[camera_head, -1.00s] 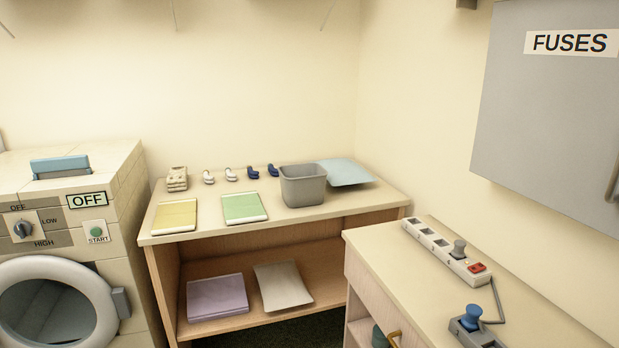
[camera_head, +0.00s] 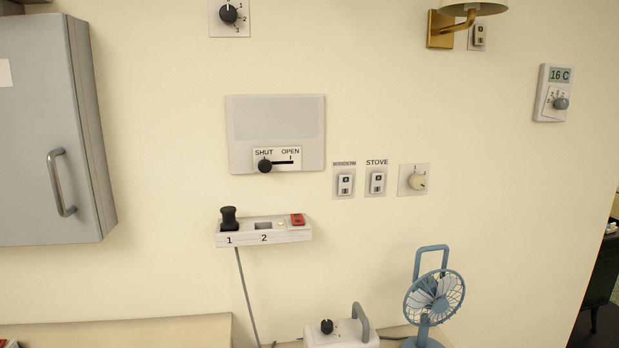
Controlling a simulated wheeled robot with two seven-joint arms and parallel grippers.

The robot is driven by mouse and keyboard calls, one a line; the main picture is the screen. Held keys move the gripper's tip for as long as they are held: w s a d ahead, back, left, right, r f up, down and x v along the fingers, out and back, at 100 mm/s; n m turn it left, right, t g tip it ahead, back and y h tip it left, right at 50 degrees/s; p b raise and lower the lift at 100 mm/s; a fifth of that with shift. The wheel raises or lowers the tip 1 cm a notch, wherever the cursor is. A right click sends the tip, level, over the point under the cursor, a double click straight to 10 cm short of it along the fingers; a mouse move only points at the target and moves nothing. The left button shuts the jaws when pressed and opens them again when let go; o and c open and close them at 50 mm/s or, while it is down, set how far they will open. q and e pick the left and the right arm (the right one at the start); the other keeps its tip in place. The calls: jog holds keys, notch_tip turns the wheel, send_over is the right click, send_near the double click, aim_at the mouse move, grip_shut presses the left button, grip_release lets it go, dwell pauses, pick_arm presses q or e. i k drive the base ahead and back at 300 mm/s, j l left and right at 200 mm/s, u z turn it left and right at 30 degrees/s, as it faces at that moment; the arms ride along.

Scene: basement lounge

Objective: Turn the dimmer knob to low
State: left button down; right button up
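No knob in view carries a readable "dimmer" or "low" label. A cream round knob (camera_head: 418,181) sits on a small grey wall plate to the right of the STOVE switch, with a small mark above it. A black knob (camera_head: 228,14) on a white plate with a numbered scale is at the top edge, partly cut off. I cannot tell which of these, if either, is the dimmer. Neither of my grippers is in view.
A vent panel (camera_head: 276,112) with a SHUT/OPEN slider, two switches, a power strip (camera_head: 263,237) and a thermostat (camera_head: 553,94) are on the wall. A grey cabinet (camera_head: 45,135) is left. A blue fan (camera_head: 433,300) and white appliance (camera_head: 341,333) stand below.

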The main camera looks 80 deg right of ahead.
aim_at(417, 182)
jog(key=z, duration=3.2)
